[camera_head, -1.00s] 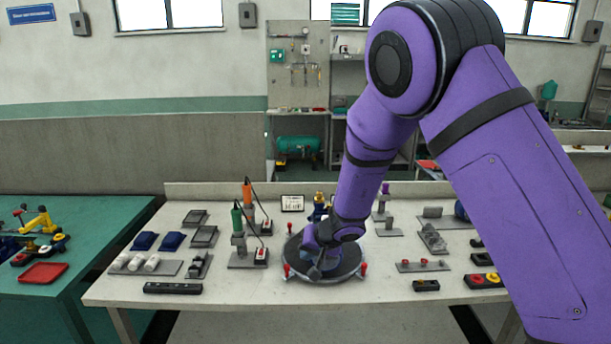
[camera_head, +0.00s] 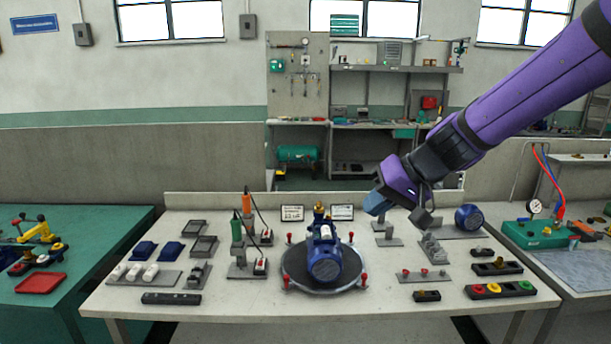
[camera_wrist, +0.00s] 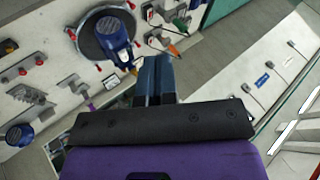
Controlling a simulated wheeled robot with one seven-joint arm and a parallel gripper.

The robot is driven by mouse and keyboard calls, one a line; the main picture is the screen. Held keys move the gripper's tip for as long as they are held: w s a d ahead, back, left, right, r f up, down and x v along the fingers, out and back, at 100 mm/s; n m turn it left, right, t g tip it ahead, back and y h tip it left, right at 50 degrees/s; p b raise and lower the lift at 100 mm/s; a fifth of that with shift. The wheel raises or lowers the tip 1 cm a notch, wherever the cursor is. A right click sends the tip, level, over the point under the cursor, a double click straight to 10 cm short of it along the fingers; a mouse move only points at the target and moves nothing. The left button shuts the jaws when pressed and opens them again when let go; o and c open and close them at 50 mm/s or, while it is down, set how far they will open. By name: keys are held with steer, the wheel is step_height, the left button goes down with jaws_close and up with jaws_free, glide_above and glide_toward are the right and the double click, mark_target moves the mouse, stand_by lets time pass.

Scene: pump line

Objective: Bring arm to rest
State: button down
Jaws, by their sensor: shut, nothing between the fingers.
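My gripper (camera_head: 378,203) is at the end of my purple arm, raised above the right half of the white table. Its blue fingers are shut with nothing between them; they also show in the wrist view (camera_wrist: 154,80). A blue pump (camera_head: 325,258) sits on the round dark turntable (camera_head: 300,285) in the middle of the table. The pump also shows in the wrist view (camera_wrist: 113,38). My gripper is up and to the right of the pump, apart from it.
Green and orange tools (camera_head: 238,228) stand left of the turntable. Several fixtures and a blue motor (camera_head: 468,217) fill the table's right side. A green bench (camera_head: 95,225) is at left; another bench with a gauge (camera_head: 534,206) is at right. The air around my gripper looks clear.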

steer(key=s+d+r+h, duration=0.2)
steer(key=s+d+h, duration=0.1)
steer(key=s+d, duration=0.5)
steer(key=s+d+r+m+t+h, duration=0.1)
steer(key=s+d+r+h, duration=0.2)
steer(key=s+d, duration=0.6)
steer(key=s+h, duration=0.1)
steer(key=s, duration=0.4)
steer(key=shift+s+d+r+m+t+h, duration=0.25)
steer(key=shift+s+r+m+t+h, duration=0.05)
steer(key=shift+s, duration=0.1)
